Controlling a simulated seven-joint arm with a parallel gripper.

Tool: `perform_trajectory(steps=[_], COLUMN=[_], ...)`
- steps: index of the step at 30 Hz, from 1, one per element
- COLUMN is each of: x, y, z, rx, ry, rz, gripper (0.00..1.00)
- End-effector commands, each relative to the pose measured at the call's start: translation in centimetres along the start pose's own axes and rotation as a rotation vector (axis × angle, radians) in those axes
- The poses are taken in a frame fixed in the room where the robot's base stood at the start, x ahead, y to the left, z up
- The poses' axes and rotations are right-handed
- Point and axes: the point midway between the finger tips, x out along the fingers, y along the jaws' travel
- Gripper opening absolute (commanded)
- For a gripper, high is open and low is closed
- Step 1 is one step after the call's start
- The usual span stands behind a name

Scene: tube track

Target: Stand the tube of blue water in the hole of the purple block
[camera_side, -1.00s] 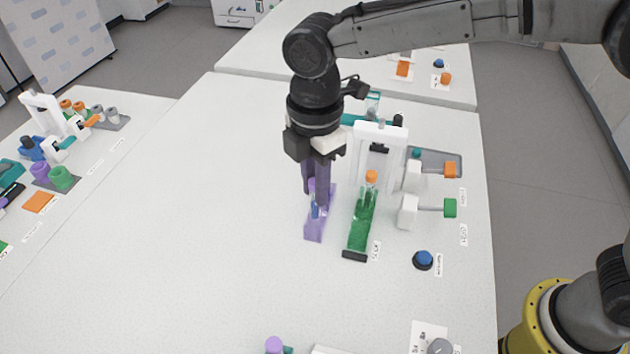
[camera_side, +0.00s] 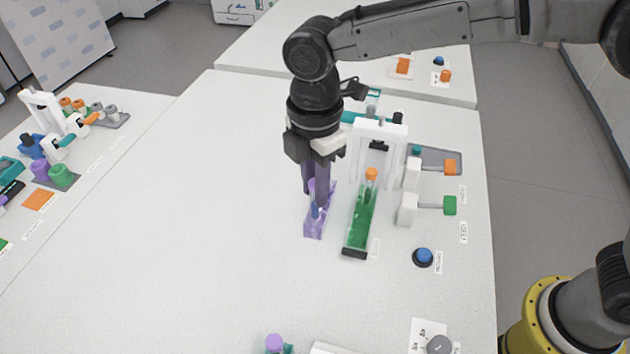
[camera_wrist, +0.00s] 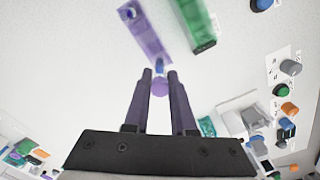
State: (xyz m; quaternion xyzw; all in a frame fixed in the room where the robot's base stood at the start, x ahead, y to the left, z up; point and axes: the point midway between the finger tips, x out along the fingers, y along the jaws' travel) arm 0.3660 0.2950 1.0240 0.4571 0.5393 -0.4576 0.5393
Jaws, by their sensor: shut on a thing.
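The purple block (camera_side: 314,231) lies on the white table, and its long shape also shows in the wrist view (camera_wrist: 148,42). My gripper (camera_side: 317,200) points down over the block. It is shut on the tube of blue water (camera_side: 315,213), just below the purple cap. In the wrist view the purple cap (camera_wrist: 160,88) sits between the fingertips of my gripper (camera_wrist: 160,74), with a bit of blue beyond it. The tube looks roughly upright. Its lower end overlaps the block in the side view; I cannot tell whether it is in the hole.
A green block (camera_side: 360,226) with an orange-capped tube (camera_side: 371,175) stands close to the right. Behind it is a white frame (camera_side: 381,135). A blue button (camera_side: 423,257) is at front right. The table left of the purple block is clear.

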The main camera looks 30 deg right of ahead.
Motion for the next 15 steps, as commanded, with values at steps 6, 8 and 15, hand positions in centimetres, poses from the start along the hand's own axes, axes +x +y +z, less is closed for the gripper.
perform_trajectory(steps=[6, 8, 15], x=[0.0, 0.05, 0.61], y=[0.01, 0.01, 0.02], z=[0.0, 0.0, -0.01], rx=[0.0, 0.0, 0.0], ry=[0.0, 0.0, 0.0], rz=[0.001, 0.0, 0.001], gripper=[0.0, 0.0, 0.0])
